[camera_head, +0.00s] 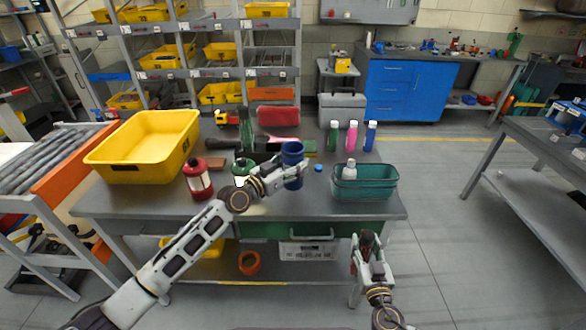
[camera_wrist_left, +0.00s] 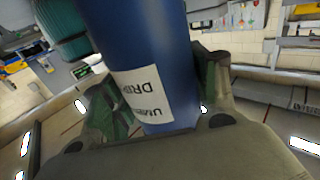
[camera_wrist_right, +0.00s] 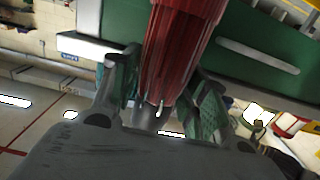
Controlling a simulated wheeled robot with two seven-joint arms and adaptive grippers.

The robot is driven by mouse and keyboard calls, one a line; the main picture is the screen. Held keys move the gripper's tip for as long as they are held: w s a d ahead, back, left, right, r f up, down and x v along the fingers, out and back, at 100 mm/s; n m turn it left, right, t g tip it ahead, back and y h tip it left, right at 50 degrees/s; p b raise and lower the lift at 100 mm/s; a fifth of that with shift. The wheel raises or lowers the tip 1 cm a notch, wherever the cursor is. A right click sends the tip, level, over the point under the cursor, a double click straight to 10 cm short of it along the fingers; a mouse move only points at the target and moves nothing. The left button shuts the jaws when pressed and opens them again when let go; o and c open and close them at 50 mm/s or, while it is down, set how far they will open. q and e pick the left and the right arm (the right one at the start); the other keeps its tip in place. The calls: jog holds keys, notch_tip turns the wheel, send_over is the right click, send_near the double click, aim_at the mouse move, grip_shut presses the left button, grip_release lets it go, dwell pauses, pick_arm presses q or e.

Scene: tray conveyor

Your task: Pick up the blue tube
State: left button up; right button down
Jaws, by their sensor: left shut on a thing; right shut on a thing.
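The blue tube (camera_head: 292,150) is a wide blue cylinder held upright, or nearly so, over the middle of the table. My left gripper (camera_head: 284,180) is shut around its lower part. In the left wrist view the tube (camera_wrist_left: 145,45) sits between the fingers with a white printed label facing the camera. I cannot tell from the head view whether its base touches the table. My right gripper (camera_head: 366,246) is in front of the table's front edge, low and to the right. It is shut on a red ribbed handle (camera_wrist_right: 182,45), which fills the middle of the right wrist view.
Green, pink and blue bottles (camera_head: 370,135) stand at the back right, behind a teal bin (camera_head: 378,189) with a white bottle. A small blue cap (camera_head: 318,168) lies beside the tube. A red canister (camera_head: 199,180) and yellow bin (camera_head: 122,160) stand left. The table's front right is clear.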

aim_at(286, 153)
pick_arm(q)
jog(key=shift+r+p, duration=0.45)
jog(key=shift+r, duration=2.25)
pick_arm(e)
jog(key=shift+r, duration=0.65)
pick_arm(q)
jog(key=shift+f, duration=0.1)
pick_arm(e)
jog(key=shift+f, duration=0.2)
